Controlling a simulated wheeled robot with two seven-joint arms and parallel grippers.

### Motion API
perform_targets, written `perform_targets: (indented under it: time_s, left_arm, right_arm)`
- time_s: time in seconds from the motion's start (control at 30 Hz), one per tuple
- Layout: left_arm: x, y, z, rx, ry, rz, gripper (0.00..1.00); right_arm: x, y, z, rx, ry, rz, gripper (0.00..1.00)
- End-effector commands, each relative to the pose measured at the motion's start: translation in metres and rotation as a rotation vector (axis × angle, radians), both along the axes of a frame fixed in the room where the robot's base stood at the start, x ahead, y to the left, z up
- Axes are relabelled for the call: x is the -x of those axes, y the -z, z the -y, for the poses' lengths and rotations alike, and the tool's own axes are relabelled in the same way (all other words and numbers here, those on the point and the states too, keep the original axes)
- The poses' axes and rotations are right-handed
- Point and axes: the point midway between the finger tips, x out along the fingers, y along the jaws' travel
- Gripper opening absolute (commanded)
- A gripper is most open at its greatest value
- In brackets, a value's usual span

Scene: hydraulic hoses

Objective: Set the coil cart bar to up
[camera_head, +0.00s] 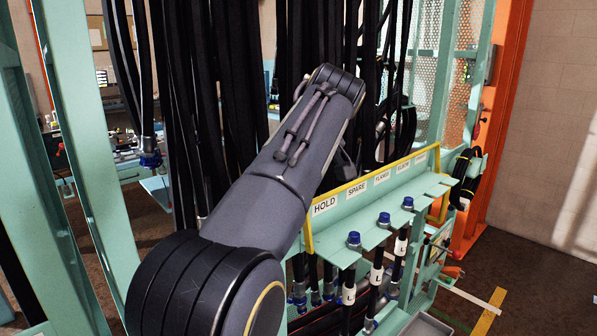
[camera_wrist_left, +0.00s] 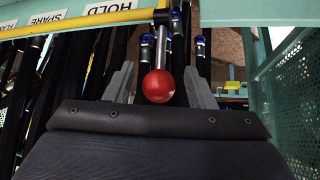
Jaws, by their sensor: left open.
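A yellow bar (camera_head: 308,236) runs along the front of the green rack with the label strip. A grey rod hangs from that end and carries a red ball knob (camera_wrist_left: 158,86). My left gripper (camera_wrist_left: 160,88) is open, with one finger on each side of the knob. I cannot tell whether a finger touches it. In the head view my left arm crosses the middle and hides the knob and the left gripper. My right gripper is not in view.
The label strip (camera_head: 325,205) reads HOLD and SPARE, with further labels. Blue-capped hose ends (camera_head: 383,219) stand in the green shelf below. Many black hoses (camera_head: 235,90) hang behind my arm. A green perforated panel (camera_wrist_left: 290,95) stands right of the gripper.

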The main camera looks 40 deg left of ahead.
Motion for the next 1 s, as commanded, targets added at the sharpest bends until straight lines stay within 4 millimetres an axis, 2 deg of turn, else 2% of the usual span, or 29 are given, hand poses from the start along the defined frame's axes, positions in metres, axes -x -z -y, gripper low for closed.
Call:
perform_targets:
  time_s: [0.17,0.5,1.0]
  left_arm:
    - [0.003,-0.014,0.01,-0.003,0.001,0.003,0.5]
    - [0.016,-0.057,0.039,-0.001,-0.001,0.001,0.5]
    - [0.019,-0.061,0.043,0.001,-0.001,-0.001,0.5]
  right_arm:
    - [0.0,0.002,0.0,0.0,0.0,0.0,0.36]
    - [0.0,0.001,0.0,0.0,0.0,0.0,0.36]
    - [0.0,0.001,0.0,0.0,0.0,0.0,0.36]
